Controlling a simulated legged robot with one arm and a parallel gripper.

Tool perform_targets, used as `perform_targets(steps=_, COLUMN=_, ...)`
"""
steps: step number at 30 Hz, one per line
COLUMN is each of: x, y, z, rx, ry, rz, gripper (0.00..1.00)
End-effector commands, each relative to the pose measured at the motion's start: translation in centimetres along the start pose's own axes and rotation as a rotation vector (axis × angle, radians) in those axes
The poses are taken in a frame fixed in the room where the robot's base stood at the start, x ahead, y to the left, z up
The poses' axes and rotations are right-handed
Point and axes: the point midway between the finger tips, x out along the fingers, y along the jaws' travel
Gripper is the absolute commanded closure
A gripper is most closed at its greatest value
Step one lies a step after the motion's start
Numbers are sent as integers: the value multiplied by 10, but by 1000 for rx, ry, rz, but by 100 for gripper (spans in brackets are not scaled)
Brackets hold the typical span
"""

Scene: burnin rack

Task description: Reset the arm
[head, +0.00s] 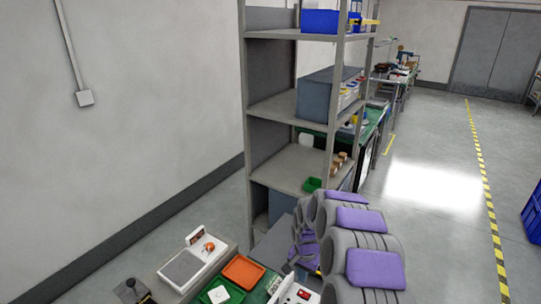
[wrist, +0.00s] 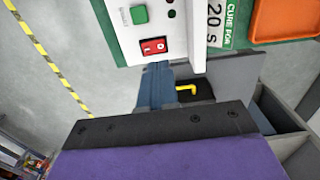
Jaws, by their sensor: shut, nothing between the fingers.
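My gripper (wrist: 160,128) fills the lower part of the wrist view as a purple body with a dark bar across its front. It is shut, with nothing seen held in it. In the head view my arm's grey and purple links (head: 362,245) are bunched at the lower right, in front of the shelf rack. The gripper's tip cannot be made out there. In the wrist view a white panel (wrist: 150,35) with a green button and a red switch lies beyond the gripper, apart from it.
An orange tray (head: 243,271) and a green tray (head: 220,292) lie on the near bench, beside a white device (head: 193,266) with a grey pad. A tall shelf rack (head: 285,105) stands close behind. Open floor (head: 435,185) lies to the right, with a blue crate (head: 533,222) at the edge.

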Motion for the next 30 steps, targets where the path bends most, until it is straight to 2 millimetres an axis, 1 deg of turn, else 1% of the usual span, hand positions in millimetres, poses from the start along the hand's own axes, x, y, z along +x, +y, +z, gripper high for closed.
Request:
perform_targets(steps=5, x=-39, y=8, z=22, rx=-62, ry=-12, rz=-10, gripper=100)
perform_targets(steps=6, x=-51, y=10, z=30, rx=-83, ry=-15, rz=-14, gripper=100)
perform_targets(steps=8, x=-67, y=16, z=44, rx=-118, ry=-25, rz=-14, gripper=100)
perform_targets(steps=9, x=-79, y=21, z=52, rx=-141, ry=-27, rz=-15, gripper=100)
perform_targets(steps=11, x=-94, y=28, z=65, rx=-175, ry=-35, rz=-13, gripper=100)
perform_targets(steps=12, x=-105, y=34, z=75, rx=-196, ry=-41, rz=-12, gripper=100)
perform_targets(steps=14, x=-118, y=42, z=89, rx=-228, ry=-49, rz=-10, gripper=100)
perform_targets(steps=15, x=-129, y=48, z=97, rx=-249, ry=-49, rz=-10, gripper=100)
perform_targets(steps=21, x=-168, y=83, z=145, rx=-349, ry=-67, rz=3, gripper=100)
perform_targets(steps=26, x=-192, y=114, z=184, rx=-419, ry=-81, rz=13, gripper=100)
perform_targets(steps=30, x=-208, y=144, z=220, rx=-475, ry=-94, rz=26, gripper=100)
